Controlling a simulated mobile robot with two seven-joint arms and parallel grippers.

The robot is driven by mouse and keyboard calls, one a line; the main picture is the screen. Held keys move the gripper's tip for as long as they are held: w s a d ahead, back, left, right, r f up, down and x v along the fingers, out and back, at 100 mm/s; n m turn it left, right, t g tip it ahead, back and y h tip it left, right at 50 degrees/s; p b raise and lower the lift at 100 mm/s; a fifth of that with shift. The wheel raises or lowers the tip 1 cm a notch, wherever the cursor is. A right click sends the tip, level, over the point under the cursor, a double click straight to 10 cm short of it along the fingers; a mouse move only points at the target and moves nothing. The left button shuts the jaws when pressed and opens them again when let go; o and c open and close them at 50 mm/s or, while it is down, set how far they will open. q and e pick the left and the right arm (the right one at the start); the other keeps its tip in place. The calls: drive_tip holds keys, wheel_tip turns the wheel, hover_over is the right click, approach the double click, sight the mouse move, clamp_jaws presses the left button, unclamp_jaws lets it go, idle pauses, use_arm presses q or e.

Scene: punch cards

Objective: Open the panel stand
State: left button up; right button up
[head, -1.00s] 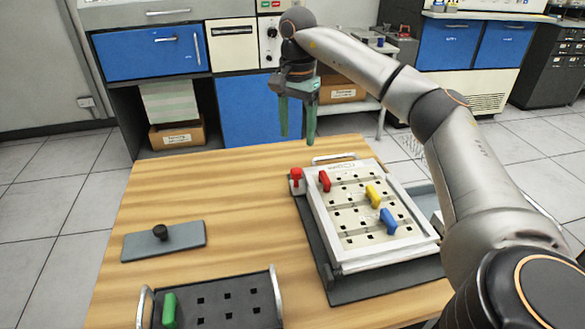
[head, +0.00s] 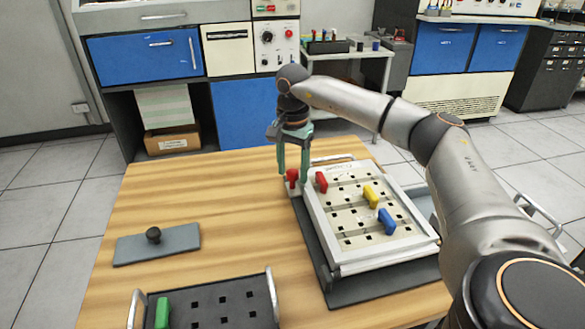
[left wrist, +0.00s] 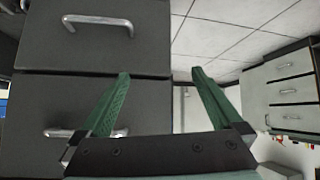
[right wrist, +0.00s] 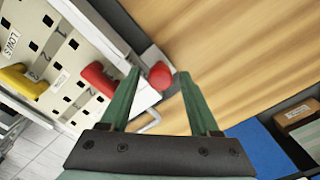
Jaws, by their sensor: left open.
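The panel stand (head: 330,266) sits on the right of the table, a light framed panel with slots over a dark base. The panel lies nearly flat. A red knob (head: 292,175) stands at its far left corner; it also shows in the right wrist view (right wrist: 160,75). My right gripper (head: 294,168) is open and points down at the knob. In the right wrist view the knob appears between the fingertips; whether they touch it I cannot tell. My left gripper (left wrist: 160,75) is open and empty, facing dark drawers, and is outside the head view.
Red (head: 321,182), yellow (head: 370,196) and blue (head: 387,221) pegs stand in the panel. A grey plate with a black knob (head: 153,235) and a dark tray (head: 230,318) with a green peg (head: 162,312) lie on the left. The table's middle (head: 240,215) is clear.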

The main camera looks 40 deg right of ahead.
clamp_jaws()
idle(1.2)
